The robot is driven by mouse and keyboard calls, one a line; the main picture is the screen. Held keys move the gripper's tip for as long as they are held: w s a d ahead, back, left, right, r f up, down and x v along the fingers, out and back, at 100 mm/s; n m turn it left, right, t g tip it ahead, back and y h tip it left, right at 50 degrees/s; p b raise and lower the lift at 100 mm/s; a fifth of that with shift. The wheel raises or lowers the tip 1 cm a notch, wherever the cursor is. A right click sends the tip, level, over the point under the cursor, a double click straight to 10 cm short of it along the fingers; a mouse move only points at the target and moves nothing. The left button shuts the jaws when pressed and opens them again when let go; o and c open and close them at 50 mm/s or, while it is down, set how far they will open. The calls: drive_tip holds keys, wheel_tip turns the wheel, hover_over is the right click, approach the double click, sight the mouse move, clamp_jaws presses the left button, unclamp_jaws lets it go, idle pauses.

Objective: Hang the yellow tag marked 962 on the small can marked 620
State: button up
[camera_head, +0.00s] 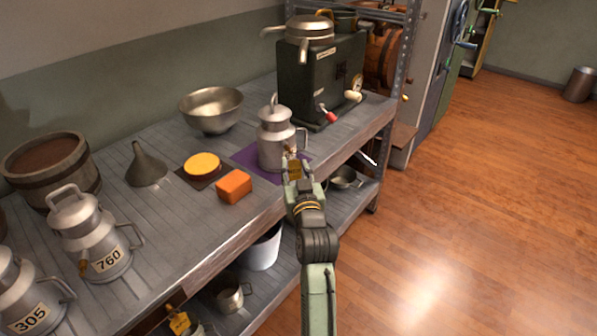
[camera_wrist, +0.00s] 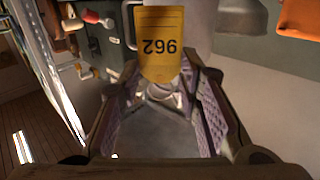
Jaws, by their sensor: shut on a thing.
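The yellow tag marked 962 (camera_wrist: 160,45) is held at the tips of my gripper (camera_wrist: 162,86), and its number reads upside down in the wrist view. In the head view the tag (camera_head: 294,169) is a small yellow patch at the tip of my gripper (camera_head: 292,162), close in front of a small grey can (camera_head: 273,134). That can has a lid with a top knob and a side handle at its right. It stands upright on a purple mat (camera_head: 244,158). No number shows on it, and its front is partly hidden by my gripper. I cannot tell whether the tag touches it.
An orange block (camera_head: 234,186), a yellow disc (camera_head: 202,164), a funnel (camera_head: 146,165) and a metal bowl (camera_head: 211,108) stand left of the can. A dark box (camera_head: 320,80) stands behind it. Cans marked 760 (camera_head: 92,231) and 305 (camera_head: 28,288) stand at left.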

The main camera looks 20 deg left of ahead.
sight(292, 166)
drive_tip(key=shift+w+a, duration=0.6)
drive_tip(key=shift+w+a+f, duration=0.35)
drive_tip(key=shift+w+a, duration=0.05)
drive_tip(key=shift+w, duration=0.1)
drive_tip(key=o, duration=1.2)
